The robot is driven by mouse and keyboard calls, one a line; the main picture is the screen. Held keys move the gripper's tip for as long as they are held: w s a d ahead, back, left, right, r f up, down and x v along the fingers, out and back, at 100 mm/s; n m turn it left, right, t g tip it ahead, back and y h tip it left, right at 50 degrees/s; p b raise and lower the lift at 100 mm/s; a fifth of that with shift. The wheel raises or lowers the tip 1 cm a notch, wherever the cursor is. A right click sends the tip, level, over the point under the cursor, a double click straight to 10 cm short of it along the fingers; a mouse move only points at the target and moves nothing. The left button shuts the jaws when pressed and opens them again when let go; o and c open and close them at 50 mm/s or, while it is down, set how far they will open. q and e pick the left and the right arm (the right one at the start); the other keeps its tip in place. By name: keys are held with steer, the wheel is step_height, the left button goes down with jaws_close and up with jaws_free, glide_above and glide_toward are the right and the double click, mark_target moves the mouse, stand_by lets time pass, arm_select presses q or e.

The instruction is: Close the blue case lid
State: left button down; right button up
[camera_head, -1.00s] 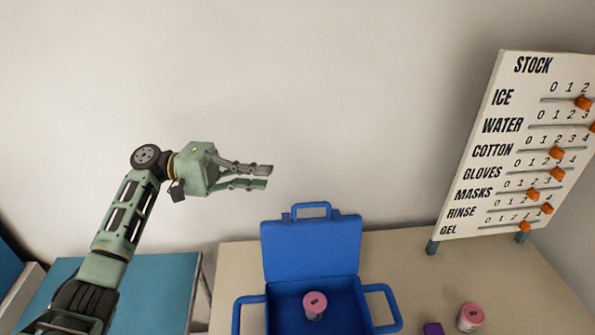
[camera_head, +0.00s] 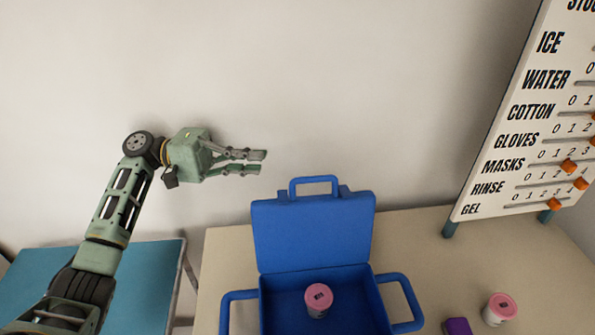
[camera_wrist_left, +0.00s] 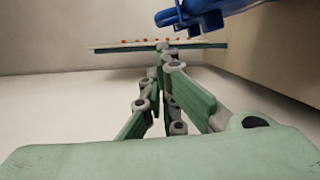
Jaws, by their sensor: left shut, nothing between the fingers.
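The blue case (camera_head: 266,306) stands open on the beige table in the head view, cut off at the bottom edge. Its blue lid (camera_head: 312,231) stands upright at the back, with a handle on its top edge. A jar with a pink cap (camera_head: 319,298) is inside the case. My left gripper (camera_head: 262,162) is shut and empty, in the air above and to the left of the lid, not touching it. In the left wrist view, part of the blue case (camera_wrist_left: 205,12) shows at the top. My right gripper is not in view.
A second pink-capped jar (camera_head: 499,309) and a purple item (camera_head: 457,326) are on the table (camera_head: 225,259) right of the case. A stock board (camera_head: 510,140) stands at the back right. A teal surface (camera_head: 90,285) is at the left. Open air surrounds the gripper.

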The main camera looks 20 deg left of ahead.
arm_select(q)
steer(key=w+d+p, duration=0.1)
steer(key=d+p, duration=0.2)
steer(key=d, duration=0.7)
steer(key=shift+w+p, duration=0.2)
steer(key=shift+p, duration=0.2)
steer(key=shift+d+r, duration=0.1)
steer(key=shift+d, duration=0.05)
